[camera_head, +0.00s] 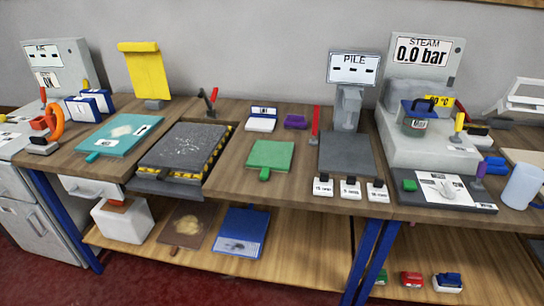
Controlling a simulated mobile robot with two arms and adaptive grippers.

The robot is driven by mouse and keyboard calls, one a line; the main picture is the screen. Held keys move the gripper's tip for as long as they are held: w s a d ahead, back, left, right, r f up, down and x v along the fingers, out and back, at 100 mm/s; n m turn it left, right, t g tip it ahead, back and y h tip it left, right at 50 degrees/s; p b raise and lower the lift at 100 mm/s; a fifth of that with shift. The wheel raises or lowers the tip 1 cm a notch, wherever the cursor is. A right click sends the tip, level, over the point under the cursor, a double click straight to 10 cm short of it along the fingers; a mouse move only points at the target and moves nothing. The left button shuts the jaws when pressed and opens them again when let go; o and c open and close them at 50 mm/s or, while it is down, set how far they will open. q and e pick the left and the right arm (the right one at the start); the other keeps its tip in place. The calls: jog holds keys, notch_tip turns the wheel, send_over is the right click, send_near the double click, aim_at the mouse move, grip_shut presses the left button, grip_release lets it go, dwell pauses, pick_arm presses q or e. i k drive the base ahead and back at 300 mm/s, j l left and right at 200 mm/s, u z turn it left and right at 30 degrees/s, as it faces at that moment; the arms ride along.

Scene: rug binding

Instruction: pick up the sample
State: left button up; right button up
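No object is clearly marked as the sample, and I cannot tell which one it is. A teal square with a tab (105,141) lies on the left of the bench with a pale patch on it. A green square with a tab (270,156) lies flat on the middle of the bench. On the lower shelf lie a brown square (177,226) with a beige patch and a blue square (241,229) with a pale strip along its front. Neither of my grippers shows in the head view.
A dark plate with yellow-black edging (184,148) sits left of the green square. The PILE device (346,112) with its grey plate (346,155) stands to the right. The STEAM machine (423,92) is further right. Bare wood (230,180) shows around the green square.

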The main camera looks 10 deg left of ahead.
aim_at(267, 155)
jog(key=i+j+z, duration=0.1)
jog(key=j, duration=0.25)
jog(key=i+j+z, duration=0.1)
jog(key=j, duration=0.25)
jog(key=i+j+z, duration=0.1)
jog(key=i+j, duration=0.15)
jog(key=j, duration=0.15)
